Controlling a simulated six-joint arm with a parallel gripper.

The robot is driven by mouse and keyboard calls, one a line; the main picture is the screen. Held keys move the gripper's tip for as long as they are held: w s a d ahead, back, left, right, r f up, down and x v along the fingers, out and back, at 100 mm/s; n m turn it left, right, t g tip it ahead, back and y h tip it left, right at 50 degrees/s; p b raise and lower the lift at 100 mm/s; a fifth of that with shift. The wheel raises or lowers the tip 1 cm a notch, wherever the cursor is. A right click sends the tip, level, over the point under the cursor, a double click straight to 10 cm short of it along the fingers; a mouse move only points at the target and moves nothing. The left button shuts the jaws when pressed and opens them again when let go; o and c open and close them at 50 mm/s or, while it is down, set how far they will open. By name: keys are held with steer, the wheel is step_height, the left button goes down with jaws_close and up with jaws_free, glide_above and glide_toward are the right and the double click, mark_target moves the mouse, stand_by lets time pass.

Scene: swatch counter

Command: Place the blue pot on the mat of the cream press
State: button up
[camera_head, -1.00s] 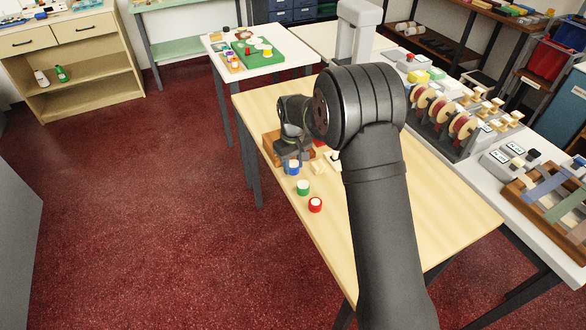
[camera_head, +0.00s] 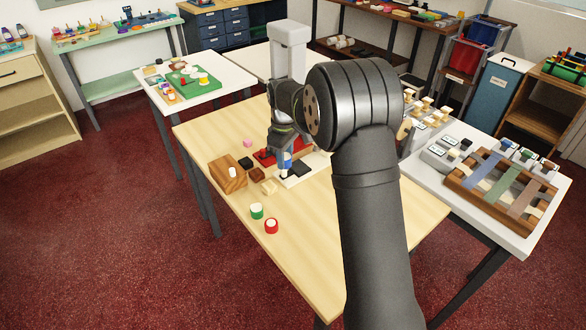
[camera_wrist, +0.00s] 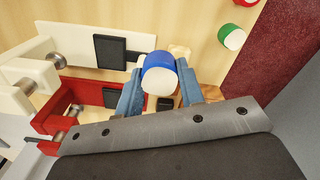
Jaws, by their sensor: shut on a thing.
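My gripper (camera_head: 284,161) is shut on the blue pot (camera_head: 286,166), a small pot with a blue band and white body. In the wrist view the blue pot (camera_wrist: 160,78) sits between the two blue-grey fingers. The cream press (camera_head: 292,181) is at the gripper, with a dark square mat (camera_head: 302,168) on its base. In the wrist view the mat (camera_wrist: 110,49) is bare and lies left of the pot, on the cream base (camera_wrist: 65,30). The pot is near the base's end, beside the mat in the picture; its height is unclear.
A red press (camera_head: 265,157) with its own dark mat (camera_wrist: 96,95) stands beside the cream one. A green pot (camera_head: 257,211) and a red pot (camera_head: 271,226) stand near the table's front. A wooden block (camera_head: 228,174), small brown and pale pieces and a pink cube (camera_head: 248,143) lie leftward.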

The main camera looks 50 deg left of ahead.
mark_target(299, 167)
steer(key=w+a+n, duration=0.5)
steer(key=w+n, duration=0.1)
steer(key=w, duration=0.3)
steer(key=f, duration=0.9)
steer(key=shift+w+d, duration=0.1)
steer(key=shift+d, duration=0.1)
steer(key=shift+f, duration=0.15)
steer(key=o, duration=1)
step_height(299, 167, up, 12)
steer(key=shift+r, duration=0.2)
